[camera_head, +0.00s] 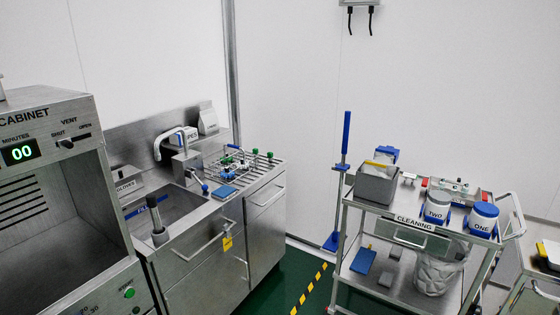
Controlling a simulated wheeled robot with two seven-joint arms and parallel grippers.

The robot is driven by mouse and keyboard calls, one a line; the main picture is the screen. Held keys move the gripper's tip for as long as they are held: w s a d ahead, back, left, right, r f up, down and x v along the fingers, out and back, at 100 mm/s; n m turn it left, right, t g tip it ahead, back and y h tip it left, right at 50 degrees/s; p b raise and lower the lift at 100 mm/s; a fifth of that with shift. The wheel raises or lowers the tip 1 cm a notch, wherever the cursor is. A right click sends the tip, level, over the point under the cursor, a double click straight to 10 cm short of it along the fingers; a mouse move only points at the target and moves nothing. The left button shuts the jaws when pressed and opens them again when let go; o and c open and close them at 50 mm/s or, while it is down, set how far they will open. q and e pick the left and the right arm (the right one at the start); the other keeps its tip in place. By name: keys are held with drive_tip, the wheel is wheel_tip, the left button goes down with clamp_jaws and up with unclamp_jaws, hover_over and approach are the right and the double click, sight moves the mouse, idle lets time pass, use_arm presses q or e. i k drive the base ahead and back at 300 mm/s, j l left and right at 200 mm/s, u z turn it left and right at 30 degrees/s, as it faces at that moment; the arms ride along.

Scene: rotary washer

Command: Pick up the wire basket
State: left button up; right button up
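A wire basket (230,169) sits on the steel counter (263,177) to the right of the sink. It looks like a low, open frame of thin metal wire. Several small green, white and blue pieces show in or around it; I cannot tell which of them are inside. A blue flat item (223,192) lies on the counter just in front of it. Neither of my grippers is in view.
A steel cabinet (47,112) stands at the far left. A cleaning cart (411,227) with a grey bin (375,188) and tubs stands at the right. Green floor lies between.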

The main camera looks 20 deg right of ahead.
sight(236, 147)
drive_tip(key=i+l+z, duration=0.2)
drive_tip(key=i+l, duration=0.3)
drive_tip(key=i+l+z, duration=0.2)
drive_tip(key=i+l, duration=0.2)
drive_tip(key=i+l+z, duration=0.15)
drive_tip(key=i+l, duration=0.15)
drive_tip(key=i, duration=0.3)
